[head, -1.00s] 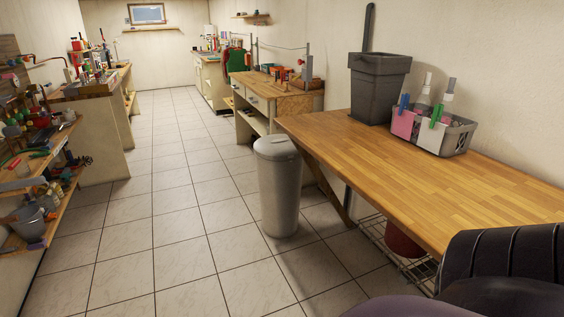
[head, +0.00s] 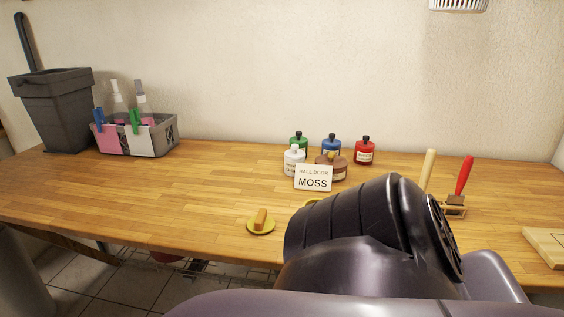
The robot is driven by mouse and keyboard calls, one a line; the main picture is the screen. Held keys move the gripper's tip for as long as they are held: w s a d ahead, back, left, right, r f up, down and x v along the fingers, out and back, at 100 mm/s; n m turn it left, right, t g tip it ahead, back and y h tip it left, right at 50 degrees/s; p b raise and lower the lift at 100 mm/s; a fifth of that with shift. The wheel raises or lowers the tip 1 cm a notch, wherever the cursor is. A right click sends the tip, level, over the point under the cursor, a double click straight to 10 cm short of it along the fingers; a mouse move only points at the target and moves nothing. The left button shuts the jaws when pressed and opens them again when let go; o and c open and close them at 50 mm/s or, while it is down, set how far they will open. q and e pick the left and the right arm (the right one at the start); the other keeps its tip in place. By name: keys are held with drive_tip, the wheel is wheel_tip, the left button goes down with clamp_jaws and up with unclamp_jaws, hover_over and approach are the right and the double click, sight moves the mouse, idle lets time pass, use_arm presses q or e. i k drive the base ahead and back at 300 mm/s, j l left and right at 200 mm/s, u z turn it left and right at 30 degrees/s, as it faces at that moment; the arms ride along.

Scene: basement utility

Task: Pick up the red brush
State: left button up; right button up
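A red-handled brush (head: 464,176) stands upright at the right of the wooden workbench (head: 180,197) in the head view. Its lower end is at a small dark and wooden holder (head: 453,205). A cream-handled brush (head: 429,170) stands just left of it, its lower part hidden behind my dark arm. My arm fills the lower middle and right of the view. Neither gripper's fingers show, so their state cannot be seen.
Several paint bottles, one of them red (head: 364,151), stand behind a card (head: 313,178) reading "HALL DOOR MOSS". A yellow dish (head: 260,227) holds an orange-brown block. A grey caddy (head: 165,136) and grey bin (head: 60,112) stand left. A wooden board (head: 546,243) lies far right.

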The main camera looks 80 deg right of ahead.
sight(457, 199)
drive_tip(key=z, duration=3.65)
drive_tip(key=i+l, duration=0.1)
drive_tip(key=l, duration=0.55)
drive_tip(key=l+u, duration=0.15)
drive_tip(key=l, duration=0.55)
drive_tip(key=i, duration=0.05)
